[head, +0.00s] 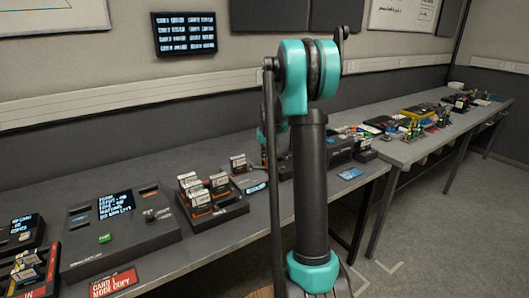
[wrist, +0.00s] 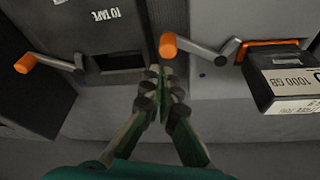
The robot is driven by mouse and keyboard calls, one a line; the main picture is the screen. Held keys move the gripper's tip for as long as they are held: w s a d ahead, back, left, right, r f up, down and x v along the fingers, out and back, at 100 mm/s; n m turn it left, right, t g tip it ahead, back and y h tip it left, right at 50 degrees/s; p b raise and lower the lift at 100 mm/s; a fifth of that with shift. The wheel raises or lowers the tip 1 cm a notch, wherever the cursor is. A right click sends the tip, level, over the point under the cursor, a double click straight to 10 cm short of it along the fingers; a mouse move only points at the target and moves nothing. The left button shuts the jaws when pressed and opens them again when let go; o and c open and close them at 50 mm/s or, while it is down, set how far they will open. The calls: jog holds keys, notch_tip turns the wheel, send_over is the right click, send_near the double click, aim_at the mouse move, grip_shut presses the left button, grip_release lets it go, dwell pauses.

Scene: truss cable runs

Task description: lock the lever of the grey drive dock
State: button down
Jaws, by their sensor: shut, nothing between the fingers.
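The light grey drive dock (wrist: 207,78) fills the upper right of the wrist view. Its lever (wrist: 200,49) is a grey arm reaching left from a dark pivot to an orange knob (wrist: 168,46). A drive marked 1000 GB (wrist: 290,82) sits in the orange-edged slot right of the pivot and sticks out toward me. My gripper (wrist: 158,72) is shut and empty, its tips just below the knob and slightly left of it in the picture. Whether they touch the knob I cannot tell.
A darker unit (wrist: 115,30) marked "TO TAPE" stands left of the dock, with its own orange-knobbed lever (wrist: 45,62) and a dark slot. In the head view, the long bench (head: 215,245) carries a control panel (head: 120,225) and a rack of drives (head: 215,207).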

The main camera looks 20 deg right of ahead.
aim_at(266, 164)
jog(key=shift+s, duration=0.6)
jog(key=shift+s+m, duration=0.4)
jog(key=shift+m, duration=0.2)
jog(key=shift+s+a+m+h, duration=0.1)
jog(key=shift+s+m+h, duration=0.2)
jog(key=shift+m, duration=0.1)
jog(key=s+m, duration=0.1)
jog(key=m+h, duration=0.1)
jog(key=m, duration=0.1)
jog(key=shift+s+a+g, duration=0.3)
jog(key=shift+s+a, duration=0.05)
jog(key=shift+s, duration=0.05)
jog(key=m, duration=0.1)
jog(key=s+m, duration=0.1)
jog(key=m, duration=0.1)
jog(key=shift+s+a+h, duration=0.2)
jog(key=shift+a+h, duration=0.2)
jog(key=shift+s+a+m+g, duration=0.3)
jog(key=shift+s+m+g, duration=0.1)
jog(key=shift+m, duration=0.3)
jog(key=shift+s+a, duration=0.4)
jog(key=shift+a, duration=0.3)
